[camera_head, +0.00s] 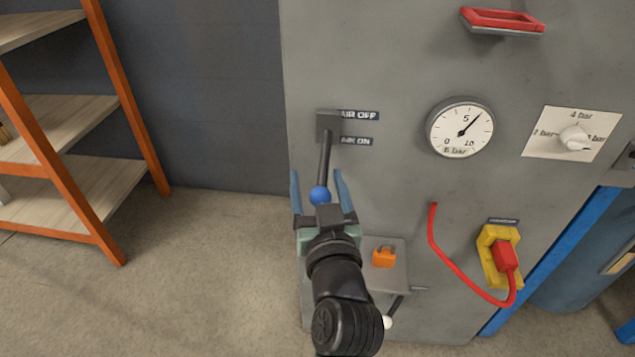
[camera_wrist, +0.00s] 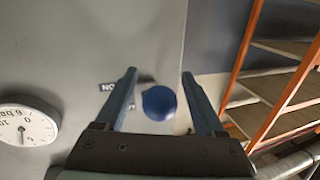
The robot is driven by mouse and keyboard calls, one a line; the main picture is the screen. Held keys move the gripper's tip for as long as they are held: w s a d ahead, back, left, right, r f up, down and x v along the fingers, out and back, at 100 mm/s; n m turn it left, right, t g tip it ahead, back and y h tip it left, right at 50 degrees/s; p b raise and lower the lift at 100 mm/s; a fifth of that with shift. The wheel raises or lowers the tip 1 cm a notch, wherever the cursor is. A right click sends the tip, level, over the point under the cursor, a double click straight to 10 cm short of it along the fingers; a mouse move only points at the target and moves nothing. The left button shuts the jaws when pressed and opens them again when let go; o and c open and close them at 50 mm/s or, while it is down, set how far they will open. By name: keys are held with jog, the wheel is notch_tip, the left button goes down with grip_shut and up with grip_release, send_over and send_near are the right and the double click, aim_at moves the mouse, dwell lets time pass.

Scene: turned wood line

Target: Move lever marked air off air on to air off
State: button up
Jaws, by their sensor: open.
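The lever (camera_head: 325,156) is a dark rod with a blue ball knob (camera_head: 320,195), on a grey block at the left edge of the cabinet front. It slopes down from the block, towards the AIR ON label (camera_head: 357,141); the AIR OFF label (camera_head: 359,115) is above. My gripper (camera_head: 318,182) is open, with its two blue fingers on either side of the knob. In the wrist view the knob (camera_wrist: 159,102) sits between the open fingers (camera_wrist: 160,78), with a gap on both sides. The rod is mostly hidden behind the knob there.
A pressure gauge (camera_head: 460,127) and a white selector knob (camera_head: 574,138) are right of the lever. An orange-framed shelf (camera_head: 128,95) stands left, with free floor between.

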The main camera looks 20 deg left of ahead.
grip_shut()
dwell(0.3)
dwell(1.1)
